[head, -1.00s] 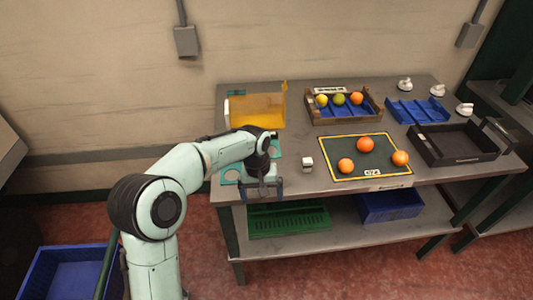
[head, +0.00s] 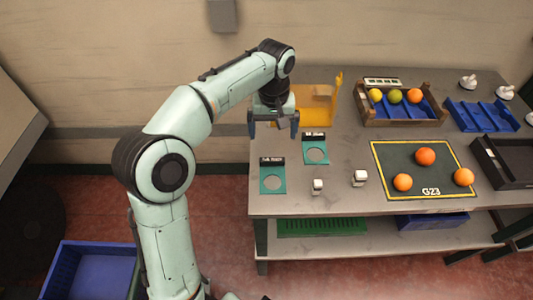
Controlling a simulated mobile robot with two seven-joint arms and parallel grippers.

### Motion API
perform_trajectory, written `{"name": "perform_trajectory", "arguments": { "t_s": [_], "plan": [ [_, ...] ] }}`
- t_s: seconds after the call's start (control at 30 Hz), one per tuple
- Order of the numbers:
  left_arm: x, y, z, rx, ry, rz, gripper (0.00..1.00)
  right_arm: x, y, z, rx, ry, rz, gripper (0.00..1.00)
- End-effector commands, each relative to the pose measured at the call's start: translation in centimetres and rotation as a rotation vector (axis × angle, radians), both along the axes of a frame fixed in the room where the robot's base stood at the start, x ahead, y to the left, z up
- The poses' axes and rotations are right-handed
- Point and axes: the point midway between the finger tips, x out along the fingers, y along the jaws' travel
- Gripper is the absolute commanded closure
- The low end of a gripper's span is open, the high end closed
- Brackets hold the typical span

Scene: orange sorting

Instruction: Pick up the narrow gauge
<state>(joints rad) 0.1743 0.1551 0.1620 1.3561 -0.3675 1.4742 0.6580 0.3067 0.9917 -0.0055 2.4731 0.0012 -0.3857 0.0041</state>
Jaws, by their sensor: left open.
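Two teal plates with round light circles and dark label strips lie at the table's left: a front one (head: 272,180) and a back one (head: 315,152). The labels are too small to read surely, and I cannot tell which thing is the narrow gauge. My left gripper (head: 273,127) is open and empty, fingers pointing down, above the table's left back edge, behind the front plate and left of the back one. My right gripper is out of view.
A yellow translucent bin (head: 318,108) stands just behind the gripper. A crate (head: 402,118) with fruit, a blue tray (head: 482,116) and a black tray (head: 505,170) are farther right. A dark mat (head: 425,185) holds three oranges. Bare tabletop lies along the front edge.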

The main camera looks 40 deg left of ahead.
Motion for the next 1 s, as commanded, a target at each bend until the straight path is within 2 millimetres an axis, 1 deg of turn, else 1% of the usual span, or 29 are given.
{"name": "perform_trajectory", "arguments": {
  "t_s": [0.1,0.17,0.27,0.4,0.5,0.6,0.77,0.87,1.0],
  "plan": [
    [-0.2,0.1,0.3,0.003,0.0,0.005,0.0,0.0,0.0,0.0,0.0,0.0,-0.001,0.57],
    [-0.2,0.1,0.0,0.003,0.001,0.006,0.0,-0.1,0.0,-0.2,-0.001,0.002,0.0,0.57],
    [-0.3,0.1,-1.4,0.003,0.005,0.006,0.0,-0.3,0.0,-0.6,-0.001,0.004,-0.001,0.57],
    [-0.3,0.1,-4.3,0.003,0.006,0.007,0.0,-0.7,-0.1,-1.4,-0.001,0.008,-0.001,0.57],
    [-0.3,0.1,-6.1,0.003,0.005,0.006,0.0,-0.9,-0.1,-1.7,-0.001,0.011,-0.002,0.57],
    [-0.2,0.1,-7.2,0.002,0.002,0.006,0.0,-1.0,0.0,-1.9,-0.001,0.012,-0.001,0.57],
    [-0.2,0.0,-8.1,0.002,0.001,0.005,0.0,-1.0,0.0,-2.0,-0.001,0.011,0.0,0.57],
    [-0.2,-0.2,-9.3,0.002,0.004,0.005,0.0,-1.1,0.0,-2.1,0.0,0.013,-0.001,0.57],
    [-0.1,-0.3,-11.6,0.003,0.005,0.006,0.0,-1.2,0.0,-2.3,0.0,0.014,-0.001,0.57]
  ]
}}
